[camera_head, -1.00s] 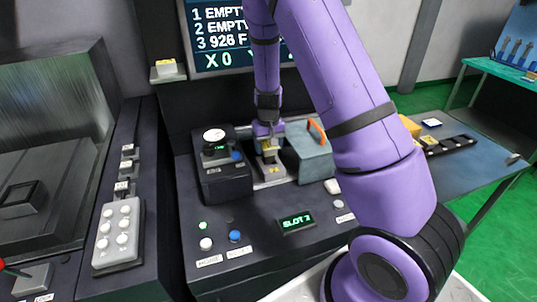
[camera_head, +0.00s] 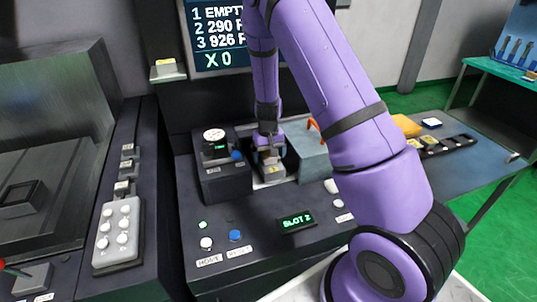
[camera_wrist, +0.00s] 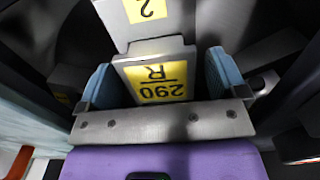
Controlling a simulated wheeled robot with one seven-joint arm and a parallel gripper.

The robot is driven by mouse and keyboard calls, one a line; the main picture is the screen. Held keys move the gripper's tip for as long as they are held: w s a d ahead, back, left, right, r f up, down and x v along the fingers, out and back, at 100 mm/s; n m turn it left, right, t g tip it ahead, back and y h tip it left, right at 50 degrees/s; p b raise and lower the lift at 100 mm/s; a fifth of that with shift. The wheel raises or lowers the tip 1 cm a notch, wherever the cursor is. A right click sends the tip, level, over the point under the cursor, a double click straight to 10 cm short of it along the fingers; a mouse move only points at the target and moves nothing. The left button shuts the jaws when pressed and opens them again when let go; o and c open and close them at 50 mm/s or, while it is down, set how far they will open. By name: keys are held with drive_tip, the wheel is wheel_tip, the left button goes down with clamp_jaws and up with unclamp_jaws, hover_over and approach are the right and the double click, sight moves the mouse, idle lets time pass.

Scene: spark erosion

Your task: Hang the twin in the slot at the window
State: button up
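A grey holder with a yellow label reading 290 R (camera_wrist: 158,80) stands in the wrist view, in front of a grey part marked 2 (camera_wrist: 147,10). My gripper's two blue finger pads stand on either side of the holder, with a gap visible at least on the right, so my gripper (camera_wrist: 165,82) looks open around it. In the head view my gripper (camera_head: 270,160) is down at the window in the console, and hides most of the holder. The screen (camera_head: 218,38) reads 2 290 R and 3 926 F. The small display (camera_head: 297,222) reads SLOT 2.
Buttons (camera_head: 235,236) sit on the console front. A side table (camera_head: 452,170) at right holds a black tray.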

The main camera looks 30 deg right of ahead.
wheel_tip(320, 180, up, 12)
wheel_tip(320, 180, up, 11)
drive_tip(key=t+y, duration=0.1)
hover_over(268, 153)
drive_tip(key=s+a, duration=0.3)
drive_tip(key=s, duration=0.2)
drive_tip(key=s+a+r+t, duration=0.1)
drive_tip(key=s+r, duration=0.4)
drive_tip(key=s, duration=0.4)
drive_tip(key=s+a+r+n+t, duration=0.1)
drive_tip(key=s+a+r, duration=0.1)
drive_tip(key=s+r, duration=0.3)
drive_tip(key=s+a+r+n+t+h, duration=0.1)
drive_tip(key=s+r, duration=0.4)
drive_tip(key=s, duration=0.7)
drive_tip(key=shift+s+a+t, duration=0.35)
drive_tip(key=shift+a+t, duration=0.2)
drive_tip(key=shift+t, duration=0.05)
